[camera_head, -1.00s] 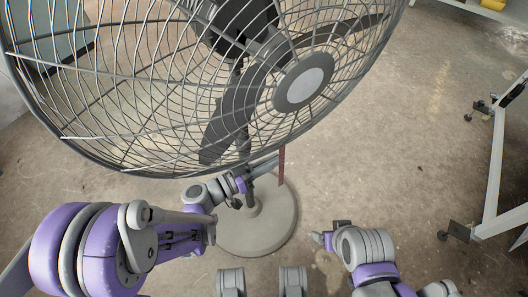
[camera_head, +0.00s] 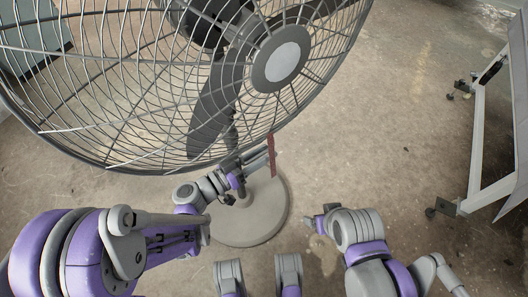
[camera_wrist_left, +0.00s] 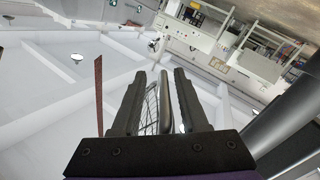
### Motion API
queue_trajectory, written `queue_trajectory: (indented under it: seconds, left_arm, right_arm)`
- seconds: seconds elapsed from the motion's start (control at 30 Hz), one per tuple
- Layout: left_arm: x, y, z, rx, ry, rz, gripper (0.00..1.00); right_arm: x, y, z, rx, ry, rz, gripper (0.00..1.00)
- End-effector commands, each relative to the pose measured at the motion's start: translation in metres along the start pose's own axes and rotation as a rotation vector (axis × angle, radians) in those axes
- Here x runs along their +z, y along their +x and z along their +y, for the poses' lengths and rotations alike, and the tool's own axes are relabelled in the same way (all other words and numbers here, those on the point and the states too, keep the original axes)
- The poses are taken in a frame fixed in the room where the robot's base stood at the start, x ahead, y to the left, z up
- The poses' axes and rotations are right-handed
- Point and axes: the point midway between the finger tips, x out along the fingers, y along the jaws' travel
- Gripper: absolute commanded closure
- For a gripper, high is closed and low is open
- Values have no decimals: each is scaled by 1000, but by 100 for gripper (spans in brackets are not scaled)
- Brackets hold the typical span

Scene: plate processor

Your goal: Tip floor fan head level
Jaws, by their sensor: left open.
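The floor fan's large round head, with a dark wire cage and a grey hub (camera_head: 280,67), is tilted and fills the upper left of the head view. Its round grey base (camera_head: 250,232) stands on the floor below. My left gripper (camera_head: 258,160) is open at the lower rim of the cage, in front of the pole. In the left wrist view, the two dark fingers (camera_wrist_left: 160,85) are apart, with a curved rim bar and cage wires (camera_wrist_left: 151,108) showing between and beyond them. I cannot tell whether they touch. My right gripper (camera_head: 312,219) is low, right of the base; its fingers are unclear.
A thin red-brown strip (camera_head: 271,155) is by the left gripper and also shows in the left wrist view (camera_wrist_left: 98,95). A wheeled metal frame (camera_head: 478,150) stands at right. The concrete floor (camera_head: 400,120) between fan and frame is clear.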

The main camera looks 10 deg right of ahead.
Motion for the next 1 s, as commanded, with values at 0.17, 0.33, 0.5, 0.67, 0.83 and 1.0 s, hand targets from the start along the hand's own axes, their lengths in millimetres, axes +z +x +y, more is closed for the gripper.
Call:
queue_trajectory:
  seconds: [0.17, 0.33, 0.5, 0.67, 0.83, 1.0]
  left_arm:
    - [-1, -28, -1, -5, 1, 1, 56]
    - [-1, -64, -1, -5, 0, 1, 56]
    - [-1, -91, -1, -3, 0, 1, 56]
    - [0, -103, 0, 0, -1, 1, 56]
    - [0, -104, 1, 2, -1, 0, 56]
    - [0, -104, 1, 2, -1, 0, 56]
  right_arm:
    - [-1, -3, 0, 0, 0, 1, 20]
    - [-1, -6, 0, 0, 0, 1, 20]
    - [-2, -7, 0, 0, 0, 2, 20]
    - [-2, -7, 0, 0, 0, 2, 20]
    - [-2, -7, 0, 0, 0, 2, 20]
    - [-2, -7, 0, 0, 0, 2, 20]
